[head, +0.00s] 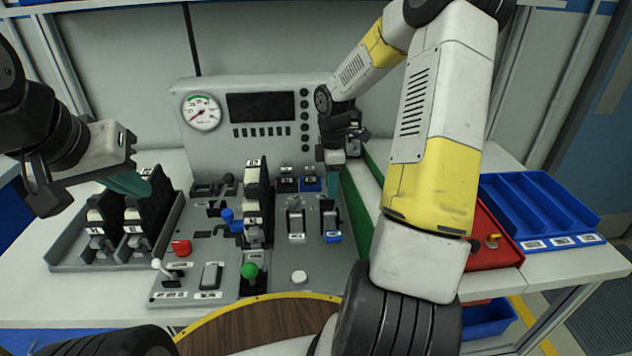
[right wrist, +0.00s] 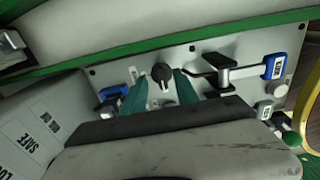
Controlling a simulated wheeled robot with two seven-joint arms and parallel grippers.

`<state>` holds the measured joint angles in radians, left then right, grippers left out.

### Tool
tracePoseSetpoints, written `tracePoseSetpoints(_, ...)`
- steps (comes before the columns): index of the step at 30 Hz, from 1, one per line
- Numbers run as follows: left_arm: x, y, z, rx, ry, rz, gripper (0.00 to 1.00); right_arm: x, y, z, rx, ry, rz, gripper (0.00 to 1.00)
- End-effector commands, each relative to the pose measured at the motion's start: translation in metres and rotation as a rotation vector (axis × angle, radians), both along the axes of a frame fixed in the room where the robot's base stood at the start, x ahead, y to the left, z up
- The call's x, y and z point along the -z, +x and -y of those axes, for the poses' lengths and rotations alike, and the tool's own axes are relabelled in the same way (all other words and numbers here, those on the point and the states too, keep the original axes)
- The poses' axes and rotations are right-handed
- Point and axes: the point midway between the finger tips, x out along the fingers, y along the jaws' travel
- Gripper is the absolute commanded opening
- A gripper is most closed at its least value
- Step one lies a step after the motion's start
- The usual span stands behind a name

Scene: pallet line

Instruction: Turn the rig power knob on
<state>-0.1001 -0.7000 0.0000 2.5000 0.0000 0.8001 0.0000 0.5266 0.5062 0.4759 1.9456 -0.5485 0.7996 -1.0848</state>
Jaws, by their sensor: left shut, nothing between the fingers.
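A small black knob (right wrist: 162,73) with a pale pointer mark stands on the grey control board, in the right wrist view. My right gripper (right wrist: 159,86) is open, with its teal fingers on either side of the knob. A gap shows at the left finger; the right finger is very close, and I cannot tell if it touches. In the head view my right gripper (head: 330,186) points down at the right side of the board (head: 180,297), and hides the knob. My left gripper (head: 130,184) is shut and empty, above the black blocks at the left.
The board holds a blue-handled lever (right wrist: 275,66), a green-knobbed lever (head: 250,271), a red button (head: 181,247) and a tall black block stack (head: 258,190). A gauge panel (head: 265,106) stands behind. A green rail (head: 356,208), red tray (head: 497,252) and blue tray (head: 540,205) lie right.

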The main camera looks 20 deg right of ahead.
Motion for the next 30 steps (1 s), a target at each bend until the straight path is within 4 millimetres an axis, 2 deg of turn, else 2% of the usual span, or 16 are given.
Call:
tracePoseSetpoints(3, 0.000, 0.000, 0.000, 0.000, 0.000, 0.000, 0.00, 0.020, -0.001, -0.001, -0.001, 0.002, -0.003, 0.36)
tracePoseSetpoints(7, 0.000, 0.000, 0.000, 0.000, 0.000, 0.000, 0.00, 0.034, -0.001, 0.000, 0.000, 0.000, -0.002, 0.36)
tracePoseSetpoints(18, 0.000, 0.000, 0.000, 0.000, 0.000, 0.000, 0.00, 0.040, 0.000, 0.000, 0.001, 0.000, 0.002, 0.36)
tracePoseSetpoints(24, 0.000, 0.000, 0.000, 0.000, 0.000, 0.000, 0.00, 0.040, 0.000, 0.000, 0.001, 0.000, 0.002, 0.00)
tracePoseSetpoints(30, 0.000, 0.000, 0.000, 0.000, 0.000, 0.000, 0.00, 0.039, 0.000, 0.000, 0.003, 0.000, 0.002, 0.00)
